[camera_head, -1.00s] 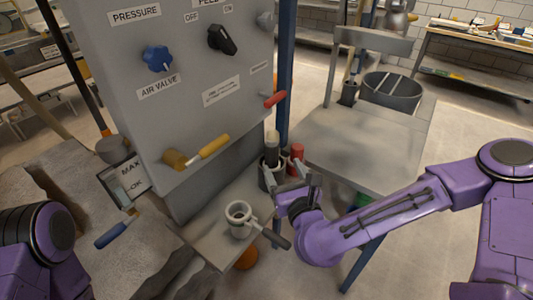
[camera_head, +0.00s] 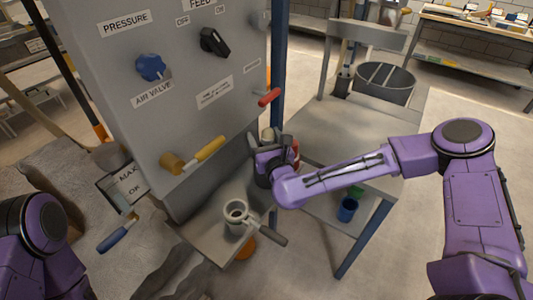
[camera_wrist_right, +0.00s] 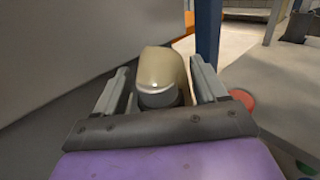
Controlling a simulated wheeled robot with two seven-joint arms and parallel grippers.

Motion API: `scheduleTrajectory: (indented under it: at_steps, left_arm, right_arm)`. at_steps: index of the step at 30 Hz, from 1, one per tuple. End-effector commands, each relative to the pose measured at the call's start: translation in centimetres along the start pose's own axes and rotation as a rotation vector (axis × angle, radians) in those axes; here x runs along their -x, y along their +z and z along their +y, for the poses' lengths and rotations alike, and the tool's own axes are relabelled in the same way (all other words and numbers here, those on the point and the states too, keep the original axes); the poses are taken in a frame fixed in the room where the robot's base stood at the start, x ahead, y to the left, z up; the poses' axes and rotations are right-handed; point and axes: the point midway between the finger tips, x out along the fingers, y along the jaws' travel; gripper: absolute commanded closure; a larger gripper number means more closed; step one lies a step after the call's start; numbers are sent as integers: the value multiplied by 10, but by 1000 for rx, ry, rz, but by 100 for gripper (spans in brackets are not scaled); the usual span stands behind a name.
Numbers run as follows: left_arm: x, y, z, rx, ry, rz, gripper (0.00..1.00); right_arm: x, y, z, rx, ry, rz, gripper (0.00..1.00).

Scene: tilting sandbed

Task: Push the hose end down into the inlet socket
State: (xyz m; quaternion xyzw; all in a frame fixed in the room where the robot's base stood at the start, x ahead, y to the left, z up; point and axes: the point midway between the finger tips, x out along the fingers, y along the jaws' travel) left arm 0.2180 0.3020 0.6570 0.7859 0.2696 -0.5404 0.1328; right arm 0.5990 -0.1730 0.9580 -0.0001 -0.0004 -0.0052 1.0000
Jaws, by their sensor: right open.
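The pale beige hose end (camera_head: 267,134) with a dark collar stands upright by the panel's right edge. It also shows in the right wrist view (camera_wrist_right: 162,68), between the two fingers. My right gripper (camera_head: 268,146) is open, with a finger on either side of the hose end; gaps show beside it. The gripper hides the foot of the hose end and whatever holds it. A grey ring-shaped socket (camera_head: 236,213) with a dark-handled lever sits on the low shelf in front; I cannot tell whether this is the inlet socket. My left gripper is out of view.
The grey control panel (camera_head: 190,110) stands close left of my right gripper, with a yellow-handled lever (camera_head: 205,151) and a red-handled lever (camera_head: 268,97) sticking out. A grey table (camera_head: 340,140) is at the right. A blue cup (camera_head: 347,209) stands below it.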

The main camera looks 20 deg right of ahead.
Motion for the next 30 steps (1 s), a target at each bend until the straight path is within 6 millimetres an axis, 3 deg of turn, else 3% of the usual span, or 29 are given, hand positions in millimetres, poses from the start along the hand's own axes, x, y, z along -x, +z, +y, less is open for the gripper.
scheduleTrajectory:
  at_steps: [1, 6, 7, 14, 19, 23, 30]
  left_arm:
    - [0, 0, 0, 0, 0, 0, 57]
    - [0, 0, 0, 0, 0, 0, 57]
    - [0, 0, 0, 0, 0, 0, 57]
    - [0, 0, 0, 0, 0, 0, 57]
    - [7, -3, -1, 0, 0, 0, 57]
    - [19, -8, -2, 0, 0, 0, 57]
    - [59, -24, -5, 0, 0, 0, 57]
  right_arm:
    - [0, 0, 0, 0, 0, 0, 35]
    - [0, 0, 0, 0, 0, 0, 91]
    - [0, 0, 0, 0, 0, 0, 98]
    - [0, 1, 0, 0, 1, -1, 98]
    - [0, 16, 0, -2, 0, -2, 98]
    - [2, 42, -2, -2, -1, -3, 98]
    - [43, 103, -28, -5, -3, -3, 98]
